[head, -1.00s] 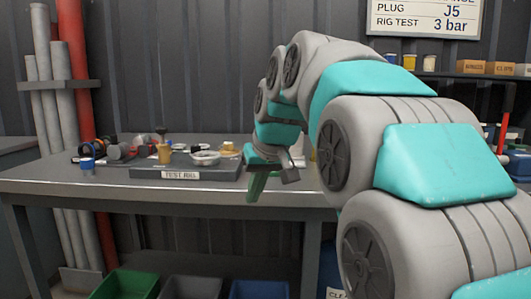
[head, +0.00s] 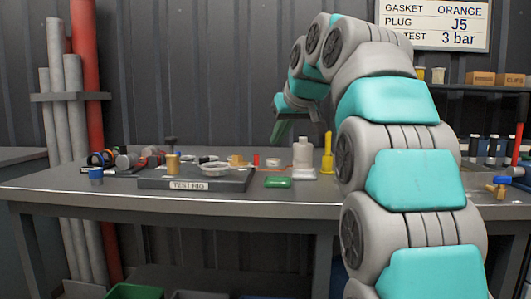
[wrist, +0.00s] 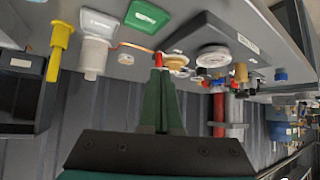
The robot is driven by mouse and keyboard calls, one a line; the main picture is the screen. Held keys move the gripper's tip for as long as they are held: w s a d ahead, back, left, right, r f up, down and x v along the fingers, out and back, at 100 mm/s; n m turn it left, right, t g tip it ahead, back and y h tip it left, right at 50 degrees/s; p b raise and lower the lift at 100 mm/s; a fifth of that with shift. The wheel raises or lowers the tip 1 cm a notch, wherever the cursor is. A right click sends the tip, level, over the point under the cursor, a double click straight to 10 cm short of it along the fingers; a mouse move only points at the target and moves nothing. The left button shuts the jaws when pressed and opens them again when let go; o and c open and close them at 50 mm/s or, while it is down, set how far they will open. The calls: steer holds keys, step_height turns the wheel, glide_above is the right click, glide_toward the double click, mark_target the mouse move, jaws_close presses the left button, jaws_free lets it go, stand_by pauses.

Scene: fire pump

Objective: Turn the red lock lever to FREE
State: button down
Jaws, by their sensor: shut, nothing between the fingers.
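A small red upright piece (head: 256,160) stands behind the right part of the test rig and may be the lock lever. In the wrist view a red piece (wrist: 158,59) shows right at my fingertips; whether they touch it I cannot tell. No FREE marking is readable. My gripper (head: 278,134) is above the table's back part, up and right of the red piece in the head view. Its green fingers (wrist: 159,72) are shut and empty in the wrist view. The test rig (head: 160,183) is a dark plate on the table, with a white dish and brass parts on it.
A blue cup (head: 96,176) and several round fittings lie at left. The table front (head: 240,205) is clear. A dark wall stands behind.

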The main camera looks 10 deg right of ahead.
mark_target(258, 160)
steer(key=x, duration=1)
steer(key=shift+w+a+p, duration=0.15)
steer(key=shift+w+p, duration=0.15)
steer(key=shift+w, duration=0.7)
steer(key=shift+w+a+p, duration=0.15)
steer(key=shift+w+p, duration=0.1)
steer(key=shift+w, duration=0.75)
